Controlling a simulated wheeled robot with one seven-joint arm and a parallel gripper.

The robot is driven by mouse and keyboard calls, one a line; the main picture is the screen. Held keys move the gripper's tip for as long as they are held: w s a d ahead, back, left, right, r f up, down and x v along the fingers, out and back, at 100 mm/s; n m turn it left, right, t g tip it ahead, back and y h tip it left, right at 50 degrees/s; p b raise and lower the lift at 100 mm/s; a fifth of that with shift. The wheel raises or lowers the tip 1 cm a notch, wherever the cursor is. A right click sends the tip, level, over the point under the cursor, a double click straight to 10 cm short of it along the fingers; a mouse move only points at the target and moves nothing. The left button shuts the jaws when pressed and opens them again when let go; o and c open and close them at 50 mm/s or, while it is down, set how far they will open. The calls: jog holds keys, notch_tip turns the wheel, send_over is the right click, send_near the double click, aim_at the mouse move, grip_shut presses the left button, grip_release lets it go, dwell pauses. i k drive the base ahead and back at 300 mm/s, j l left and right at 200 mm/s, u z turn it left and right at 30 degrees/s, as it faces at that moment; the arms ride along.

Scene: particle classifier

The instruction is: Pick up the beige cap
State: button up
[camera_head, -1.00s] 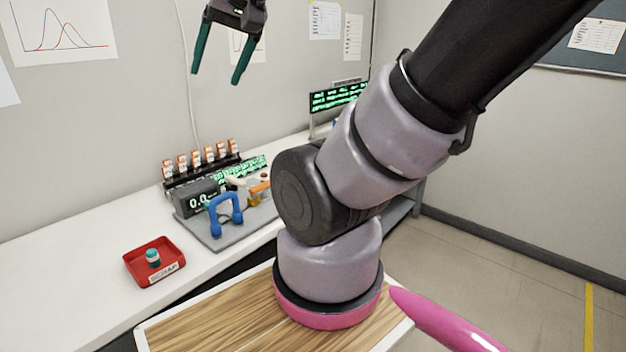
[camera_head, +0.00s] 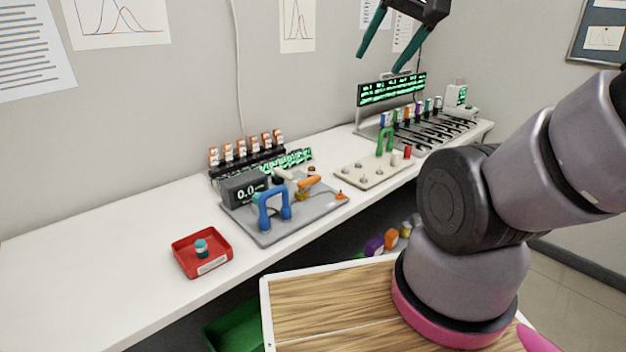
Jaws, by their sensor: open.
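A small beige cap (camera_head: 396,159) appears to stand on the cream board (camera_head: 352,177), close to a red cap (camera_head: 407,152) and a green handle (camera_head: 385,140). It is too small for its detail to show. My gripper (camera_head: 379,62) is at the top of the picture with its two teal fingers spread and nothing between them. It is raised well above the bench and apart from the cap.
A grey board with a blue handle (camera_head: 274,208) and a display (camera_head: 244,187) sits mid-bench. A red tray (camera_head: 181,262) holds a teal-and-white cap (camera_head: 201,248). A rack of several vials (camera_head: 415,112) stands behind the cream board.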

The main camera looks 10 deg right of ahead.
aim_at(394, 155)
jog(key=i+l, duration=0.2)
jog(key=i+l+u, duration=0.15)
jog(key=l, duration=0.3)
jog(key=i+l, duration=0.15)
jog(key=l, duration=0.2)
jog(key=i+l+u, duration=0.1)
jog(key=i+l, duration=0.25)
jog(key=l, duration=0.3)
jog(key=u, duration=0.05)
